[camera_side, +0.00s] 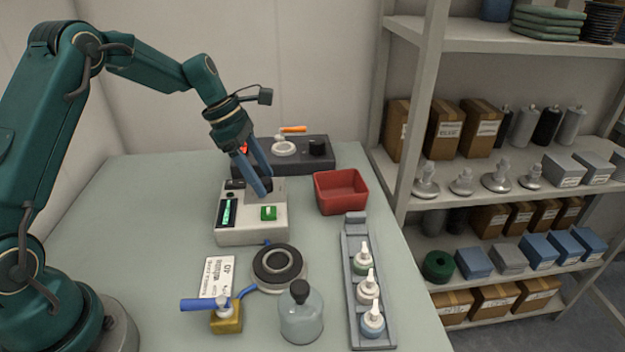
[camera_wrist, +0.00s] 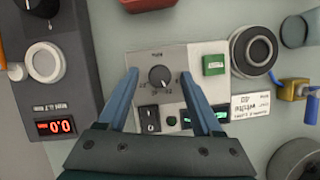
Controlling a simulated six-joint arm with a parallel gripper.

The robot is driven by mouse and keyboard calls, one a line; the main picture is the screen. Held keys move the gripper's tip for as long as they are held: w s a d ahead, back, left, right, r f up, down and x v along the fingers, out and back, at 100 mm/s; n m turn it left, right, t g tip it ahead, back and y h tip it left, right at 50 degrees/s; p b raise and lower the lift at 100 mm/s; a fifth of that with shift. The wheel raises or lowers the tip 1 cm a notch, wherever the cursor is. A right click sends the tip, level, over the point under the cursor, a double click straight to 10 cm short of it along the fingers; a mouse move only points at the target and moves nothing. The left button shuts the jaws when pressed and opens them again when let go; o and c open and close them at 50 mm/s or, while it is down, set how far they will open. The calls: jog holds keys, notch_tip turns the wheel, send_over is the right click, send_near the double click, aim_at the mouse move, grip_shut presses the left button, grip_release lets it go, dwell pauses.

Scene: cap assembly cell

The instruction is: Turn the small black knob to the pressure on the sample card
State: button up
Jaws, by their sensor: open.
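The small black knob (camera_wrist: 159,76) sits on the sloped, scale-marked face of a pale control box (camera_side: 251,228). My gripper (camera_wrist: 159,73) is open, with one finger on each side of the knob; I cannot tell whether they touch it. In the side view my gripper (camera_side: 262,187) points down at the box and mostly hides the knob. The box has a lit green display (camera_side: 229,212), a black rocker switch (camera_wrist: 150,118) and a green block (camera_side: 269,213).
Behind stands a dark unit (camera_side: 310,165) with a larger black knob and a red display (camera_wrist: 56,127) reading 0.0. A red bin (camera_side: 341,191), bottle rack (camera_side: 351,247), black ring (camera_side: 280,266), glass bottle (camera_side: 301,318) and blue-handled valve (camera_side: 226,316) surround the box.

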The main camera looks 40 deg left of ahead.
grip_shut()
jog(key=shift+w+m, duration=0.1)
jog(key=shift+m, duration=0.3)
jog(key=m+g, duration=0.1)
jog(key=m, duration=0.2)
jog(key=shift+w+h, duration=0.1)
jog(key=shift+h, duration=0.3)
jog(key=shift+w+m+g, duration=0.15)
jog(key=shift+m+g, duration=0.55)
jog(key=shift+m, duration=0.9)
jog(key=shift+w+m, duration=0.1)
jog(key=shift+m, duration=0.3)
jog(key=shift+m+g, duration=0.4)
jog(key=shift+m, duration=0.1)
